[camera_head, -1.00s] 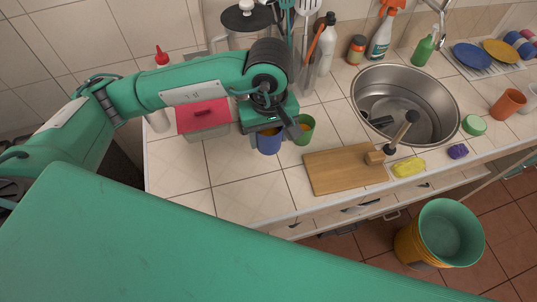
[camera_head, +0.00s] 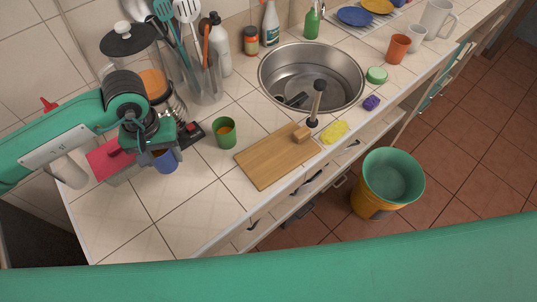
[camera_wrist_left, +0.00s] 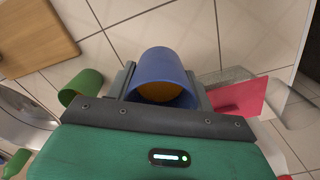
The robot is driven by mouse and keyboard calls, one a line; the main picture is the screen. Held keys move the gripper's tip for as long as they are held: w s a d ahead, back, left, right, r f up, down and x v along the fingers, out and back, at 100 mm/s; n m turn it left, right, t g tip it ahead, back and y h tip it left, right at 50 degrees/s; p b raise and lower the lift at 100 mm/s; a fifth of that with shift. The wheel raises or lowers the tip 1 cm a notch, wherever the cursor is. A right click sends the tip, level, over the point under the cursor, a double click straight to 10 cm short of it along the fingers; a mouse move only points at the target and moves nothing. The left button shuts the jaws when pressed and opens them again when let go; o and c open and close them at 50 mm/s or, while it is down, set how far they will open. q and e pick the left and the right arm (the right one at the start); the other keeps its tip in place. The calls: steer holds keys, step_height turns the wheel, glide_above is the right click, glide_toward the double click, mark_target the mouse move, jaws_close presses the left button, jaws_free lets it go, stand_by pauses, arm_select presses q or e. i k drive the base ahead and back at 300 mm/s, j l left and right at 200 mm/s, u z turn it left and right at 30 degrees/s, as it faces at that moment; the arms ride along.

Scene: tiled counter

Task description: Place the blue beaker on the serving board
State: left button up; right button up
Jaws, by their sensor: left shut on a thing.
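The blue beaker (camera_head: 166,163) is between the fingers of my left gripper (camera_head: 163,151), at the left part of the counter. In the left wrist view the gripper (camera_wrist_left: 161,88) is shut on the beaker (camera_wrist_left: 160,66), one finger on each side, and something orange shows inside it. I cannot tell how far it is above the tiles. The wooden serving board (camera_head: 268,163) lies flat to the right of the beaker, near the counter's front edge; it also shows in the left wrist view (camera_wrist_left: 32,42). My right gripper is not in view.
A green beaker (camera_head: 224,134) stands between the blue beaker and the board. A red-lidded box (camera_head: 108,158) is left of my gripper. The board's left part is clear.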

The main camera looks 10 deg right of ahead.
mark_target(260, 163)
steer(key=u, duration=1)
steer(key=l, duration=0.75)
steer(key=l+u, duration=0.15)
steer(key=l, duration=0.55)
steer(key=k+l, duration=0.15)
steer(key=l, duration=0.6)
